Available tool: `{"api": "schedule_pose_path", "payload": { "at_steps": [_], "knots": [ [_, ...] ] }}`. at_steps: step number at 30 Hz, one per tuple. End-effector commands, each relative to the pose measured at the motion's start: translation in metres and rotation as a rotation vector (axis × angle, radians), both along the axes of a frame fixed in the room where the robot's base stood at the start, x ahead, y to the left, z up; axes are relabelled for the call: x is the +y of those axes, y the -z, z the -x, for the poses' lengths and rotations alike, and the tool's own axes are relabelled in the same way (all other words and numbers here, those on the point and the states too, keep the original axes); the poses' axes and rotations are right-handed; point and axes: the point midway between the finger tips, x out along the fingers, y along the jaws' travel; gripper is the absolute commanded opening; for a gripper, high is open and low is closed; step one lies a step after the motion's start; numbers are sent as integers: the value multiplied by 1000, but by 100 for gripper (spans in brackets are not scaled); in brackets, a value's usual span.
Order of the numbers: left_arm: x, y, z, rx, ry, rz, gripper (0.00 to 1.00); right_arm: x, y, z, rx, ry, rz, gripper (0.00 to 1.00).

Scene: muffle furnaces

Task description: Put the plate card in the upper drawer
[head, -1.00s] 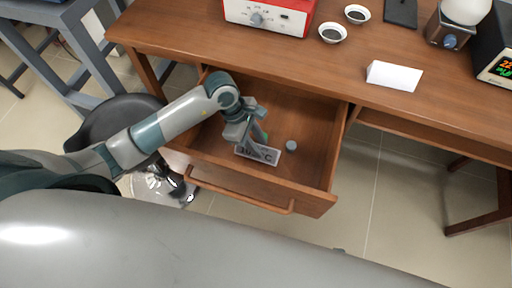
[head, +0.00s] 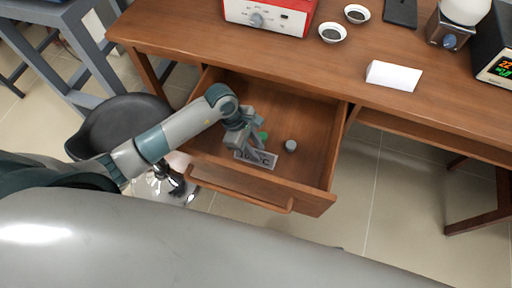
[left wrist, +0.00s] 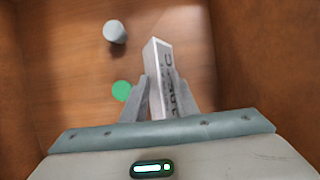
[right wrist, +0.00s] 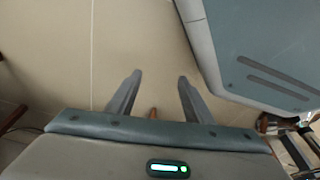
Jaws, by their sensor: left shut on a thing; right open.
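The plate card (head: 262,159) is a light grey block with dark lettering, inside the pulled-out upper drawer (head: 312,204). My left gripper (head: 257,148) is down in the drawer and shut on the card. In the left wrist view the card (left wrist: 160,62) stands between the two fingertips (left wrist: 158,88) and extends beyond them, low over the drawer floor; I cannot tell whether it touches the floor. My right gripper (right wrist: 159,80) is open and empty above the floor tiles, outside the head view.
A grey cylinder (head: 291,146) and a green disc (left wrist: 122,91) lie in the drawer near the card. On the desk (head: 190,32) are a white folded card (head: 394,76), a red and white device (head: 268,16) and two small dishes (head: 332,33). A black stool (head: 115,120) stands left.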

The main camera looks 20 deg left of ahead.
Motion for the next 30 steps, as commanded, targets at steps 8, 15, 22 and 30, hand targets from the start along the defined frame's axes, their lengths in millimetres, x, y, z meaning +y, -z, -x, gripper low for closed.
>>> {"api": "schedule_pose_path", "payload": {
  "at_steps": [8, 15, 22, 30],
  "knots": [
    [0, 0, 0, 0, 0, 0, 47, 1, -1, 0, 1, 0, -1, 47],
    [0, -1, 0, -1, 0, 0, 47, 1, 0, 4, 8, 0, -1, 47],
    [4, -11, -2, -4, -1, 0, 47, 1, 1, 11, 16, -1, -1, 47],
    [20, -46, -2, -5, 0, -2, 47, 1, 2, 11, 24, 0, 0, 47]
  ]
}}
